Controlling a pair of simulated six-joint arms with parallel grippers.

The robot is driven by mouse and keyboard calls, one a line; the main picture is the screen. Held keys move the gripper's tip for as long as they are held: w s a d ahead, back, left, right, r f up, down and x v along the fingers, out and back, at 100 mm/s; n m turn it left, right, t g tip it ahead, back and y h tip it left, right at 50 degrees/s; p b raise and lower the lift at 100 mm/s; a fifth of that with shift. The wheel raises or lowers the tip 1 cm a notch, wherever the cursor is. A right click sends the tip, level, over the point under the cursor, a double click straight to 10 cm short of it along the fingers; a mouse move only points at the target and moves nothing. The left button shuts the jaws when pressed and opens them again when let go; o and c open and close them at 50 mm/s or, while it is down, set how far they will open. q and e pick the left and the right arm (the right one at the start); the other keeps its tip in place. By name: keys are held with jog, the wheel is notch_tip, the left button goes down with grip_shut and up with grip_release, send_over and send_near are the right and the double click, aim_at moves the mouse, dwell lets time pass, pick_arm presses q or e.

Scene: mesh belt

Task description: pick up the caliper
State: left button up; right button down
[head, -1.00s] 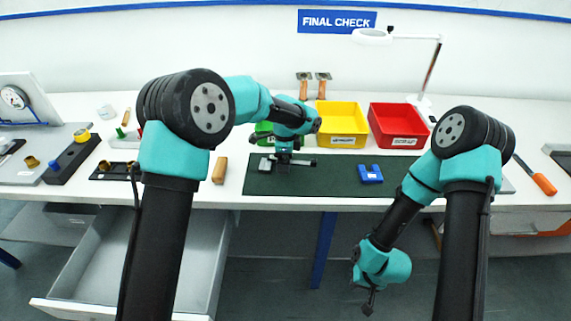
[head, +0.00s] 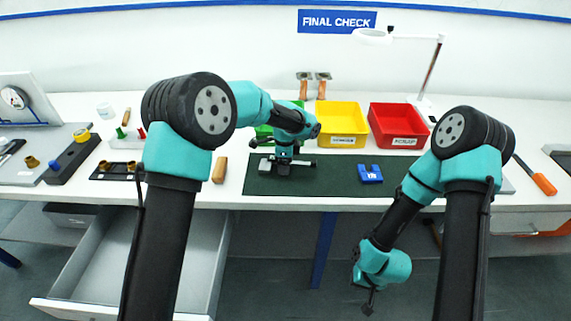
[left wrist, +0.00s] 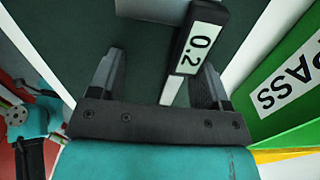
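The caliper (head: 305,163) lies on the dark green mat (head: 340,187), partly hidden by my left gripper in the head view. The left wrist view shows its dark body with a white "0.2" display (left wrist: 200,45) and a pale strip below it. My left gripper (head: 283,167) is low over the mat at the caliper. In the left wrist view its two fingers (left wrist: 158,82) are apart, with part of the caliper between them, nearer the right finger. My right gripper (head: 369,304) hangs in front of the table, empty; its finger gap is too small to judge.
A blue block (head: 370,174) sits on the mat to the right. Behind stand a yellow bin (head: 342,140), a red bin (head: 403,143) and a green bin marked PASS (left wrist: 290,95). A wooden block (head: 220,169) is left of the mat. An open drawer (head: 150,265) juts out below.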

pick_arm(q)
grip_shut()
dwell(0.4)
jog(key=shift+r, duration=0.15)
jog(key=shift+r, duration=1.45)
jog(key=shift+s+r, duration=0.25)
jog(key=s+r, duration=0.1)
jog(key=s, duration=1.4)
jog(key=shift+s+r, duration=0.15)
jog(key=shift+s, duration=0.15)
